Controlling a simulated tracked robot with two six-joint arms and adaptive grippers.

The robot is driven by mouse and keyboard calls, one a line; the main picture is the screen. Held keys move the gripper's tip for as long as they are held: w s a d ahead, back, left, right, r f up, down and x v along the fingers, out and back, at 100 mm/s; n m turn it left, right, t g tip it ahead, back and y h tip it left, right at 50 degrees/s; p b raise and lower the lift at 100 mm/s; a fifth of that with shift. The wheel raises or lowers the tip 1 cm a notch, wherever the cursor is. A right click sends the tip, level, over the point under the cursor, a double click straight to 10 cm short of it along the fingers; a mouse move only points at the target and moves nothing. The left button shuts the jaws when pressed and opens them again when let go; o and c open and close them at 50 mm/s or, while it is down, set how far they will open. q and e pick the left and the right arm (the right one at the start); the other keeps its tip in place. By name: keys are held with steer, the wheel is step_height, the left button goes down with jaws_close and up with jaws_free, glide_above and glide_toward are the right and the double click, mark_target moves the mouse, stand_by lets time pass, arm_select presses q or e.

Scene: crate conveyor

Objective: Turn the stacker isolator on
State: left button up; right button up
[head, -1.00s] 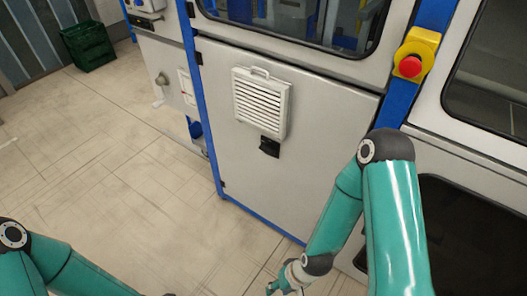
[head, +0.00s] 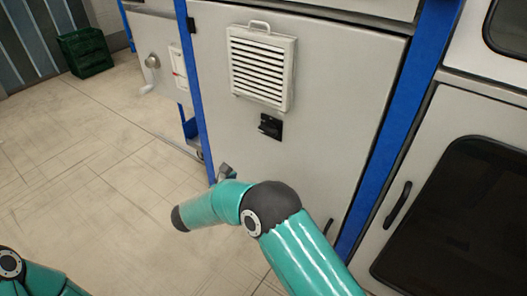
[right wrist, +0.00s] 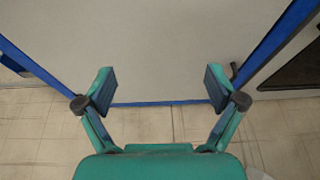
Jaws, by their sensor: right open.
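A black switch (head: 270,126), which looks like the isolator, sits on the pale cabinet door (head: 225,125) just below a louvred vent. Its exact handle position is too small to tell. My right arm reaches across in front of the door's lower part. My right gripper is mostly hidden behind the arm in the head view. In the right wrist view my right gripper (right wrist: 160,90) is open and empty, facing the lower part of a pale panel with floor below it. The switch does not show in that view. Only a part of my left arm shows at the lower left; its gripper is out of frame.
The louvred vent (head: 261,67) with a handle stands out from the door. Blue posts (head: 395,125) frame the cabinet. A door with a dark window (head: 460,215) and black handle is to the right. A green crate (head: 85,52) stands far left. The left floor is clear.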

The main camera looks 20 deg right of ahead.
steer(key=w+a+r+t+h+b, duration=0.1)
steer(key=w+a+r+t+h, duration=0.15)
steer(key=r, duration=0.55)
arm_select(q)
step_height(320, 180, down, 4)
steer(key=shift+f+b, duration=0.15)
steer(key=shift+b, duration=0.9)
arm_select(e)
glide_toward(265, 132)
steer(key=x, duration=0.9)
steer(key=shift+w+d, duration=0.1)
steer(key=shift+d, duration=0.3)
steer(key=shift+a, duration=0.1)
steer(key=c, duration=1.1)
